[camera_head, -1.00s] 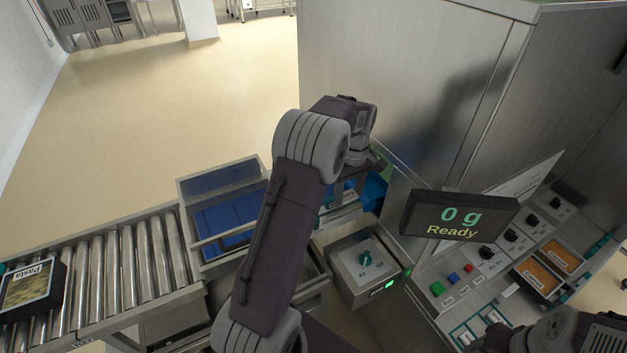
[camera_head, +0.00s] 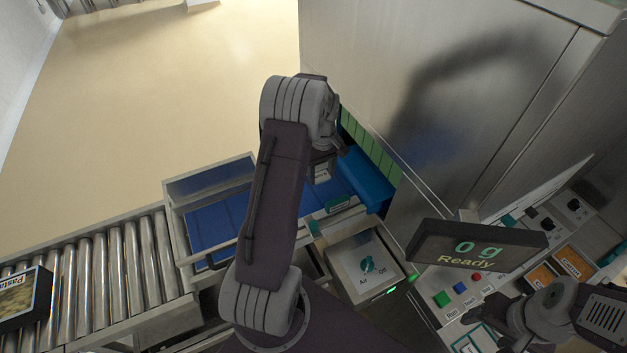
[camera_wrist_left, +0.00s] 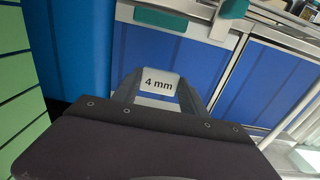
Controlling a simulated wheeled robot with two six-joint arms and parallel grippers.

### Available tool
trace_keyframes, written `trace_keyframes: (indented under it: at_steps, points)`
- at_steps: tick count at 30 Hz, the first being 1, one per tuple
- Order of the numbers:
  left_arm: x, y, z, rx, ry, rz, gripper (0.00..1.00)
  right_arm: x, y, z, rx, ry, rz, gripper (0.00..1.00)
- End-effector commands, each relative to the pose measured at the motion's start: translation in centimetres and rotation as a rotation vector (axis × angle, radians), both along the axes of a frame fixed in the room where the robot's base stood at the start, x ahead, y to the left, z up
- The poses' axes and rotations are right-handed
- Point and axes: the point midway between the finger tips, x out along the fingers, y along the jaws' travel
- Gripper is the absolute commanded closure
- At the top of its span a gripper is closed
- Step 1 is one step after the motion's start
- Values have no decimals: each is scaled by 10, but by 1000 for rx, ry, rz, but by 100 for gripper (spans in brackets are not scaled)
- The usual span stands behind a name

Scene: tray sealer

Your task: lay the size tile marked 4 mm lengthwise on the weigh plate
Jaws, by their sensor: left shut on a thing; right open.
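The white size tile marked 4 mm (camera_wrist_left: 158,83) is gripped between the fingers of my left gripper (camera_wrist_left: 158,92), its lettering facing the wrist camera. In the head view my left gripper (camera_head: 322,163) hangs over the blue surface beside the sealer cabinet, partly hidden by my arm. In the wrist view the tile is in front of blue panels (camera_wrist_left: 205,55); its gap from them is hard to judge. I cannot tell which surface is the weigh plate. The weight display (camera_head: 476,247) reads 0 g, Ready. My right gripper (camera_head: 508,322) is open at the lower right.
A bright blue block (camera_head: 365,180) and a green strip (camera_head: 372,145) adjoin the cabinet (camera_head: 420,90). The roller conveyor (camera_head: 110,260) carries a Pasta tray (camera_head: 22,300). Control buttons (camera_head: 460,288) are at the right.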

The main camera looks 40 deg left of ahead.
Motion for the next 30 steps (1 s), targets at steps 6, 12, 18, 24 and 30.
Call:
trace_keyframes:
  at_steps: [6,12,18,24,30]
  points:
    - [-9,24,-15,0,0,0,88,0,0,7,0,0,0,36]
    - [-10,23,-33,-2,5,-1,88,0,0,15,0,0,0,36]
    - [-9,23,-55,0,0,-1,88,0,0,19,0,0,0,36]
    - [-9,23,-56,0,-1,-1,88,0,0,18,0,0,0,36]
    - [-9,23,-59,0,-1,-1,33,0,0,16,0,0,0,36]
